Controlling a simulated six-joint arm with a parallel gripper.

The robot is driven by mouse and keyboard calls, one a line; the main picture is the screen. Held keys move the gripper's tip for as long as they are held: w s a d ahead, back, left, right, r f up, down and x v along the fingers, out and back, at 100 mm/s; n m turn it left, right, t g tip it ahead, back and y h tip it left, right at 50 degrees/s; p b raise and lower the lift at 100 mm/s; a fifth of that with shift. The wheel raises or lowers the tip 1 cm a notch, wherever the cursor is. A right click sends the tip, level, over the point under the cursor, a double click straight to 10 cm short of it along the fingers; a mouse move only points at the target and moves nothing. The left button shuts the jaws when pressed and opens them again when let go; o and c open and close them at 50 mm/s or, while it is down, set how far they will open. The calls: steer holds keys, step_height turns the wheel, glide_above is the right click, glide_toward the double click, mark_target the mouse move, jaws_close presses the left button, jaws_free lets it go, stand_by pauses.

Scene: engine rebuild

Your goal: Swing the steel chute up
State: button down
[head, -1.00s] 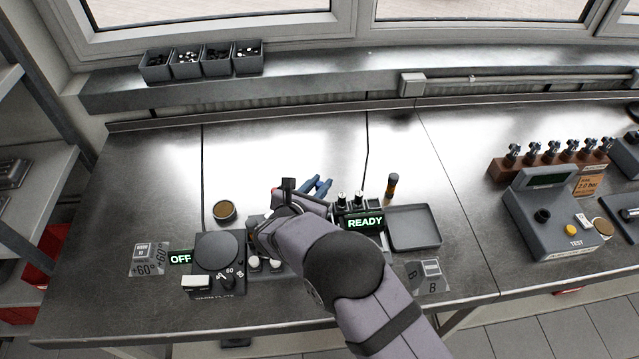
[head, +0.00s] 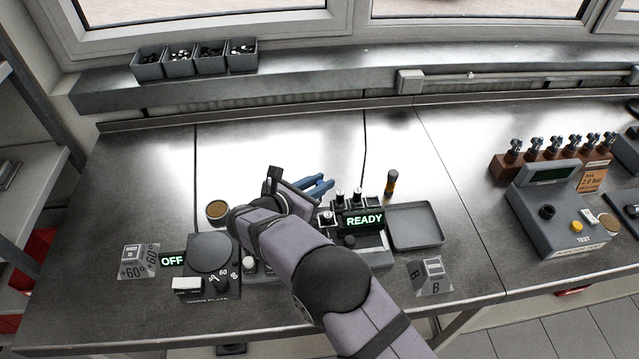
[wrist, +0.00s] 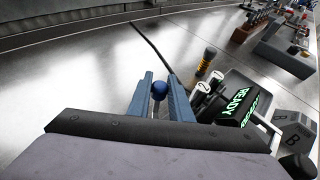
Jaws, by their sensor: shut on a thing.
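My gripper (head: 322,184) is at the middle of the bench, just behind and left of the unit with the green READY display (head: 364,220). Its two blue fingers also show in the wrist view (wrist: 160,82). What the knob is fixed to is hidden under my wrist. I cannot make out the steel chute itself; my arm covers the area left of the display.
A warm plate (head: 209,253) with an OFF display and a round tin (head: 217,210) lie to the left. A grey tray (head: 416,228), an orange-and-black cylinder (head: 391,181) and a test box (head: 550,215) are to the right. The bench behind my gripper is clear.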

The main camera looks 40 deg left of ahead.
steer(key=c, duration=1.6)
jaws_free()
steer(key=shift+s+r+b, duration=0.2)
steer(key=shift+s+b, duration=0.15)
steer(key=shift+s, duration=0.2)
steer(key=b+v, duration=0.2)
steer(key=v, duration=0.4)
steer(key=shift+r, duration=0.15)
